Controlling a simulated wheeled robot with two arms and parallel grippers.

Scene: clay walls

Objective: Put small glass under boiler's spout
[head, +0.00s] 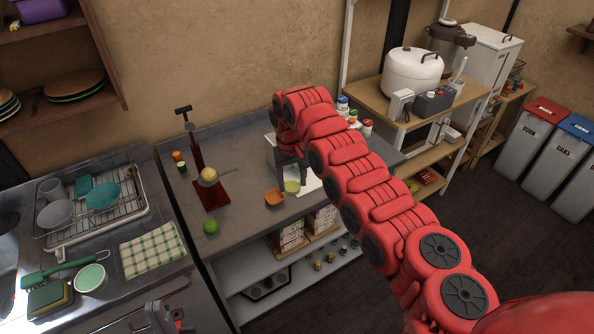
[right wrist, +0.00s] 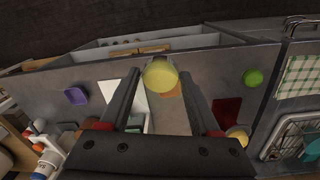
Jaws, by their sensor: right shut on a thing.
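A small glass (head: 292,187) with a pale yellow-green look is at my right gripper (head: 290,168), above the grey counter. In the right wrist view the glass (right wrist: 160,74) sits between the fingertips of my right gripper (right wrist: 160,78), which is shut on it. A brown-topped dispenser (head: 448,40), perhaps the boiler, stands at the back right behind a white lidded pot (head: 412,73). I cannot make out its spout. My left gripper (head: 166,318) is at the bottom left edge, partly cut off; its jaws are unclear.
A white board (head: 308,182) lies under the glass. A wooden shelf unit (head: 372,88) holds the pot.

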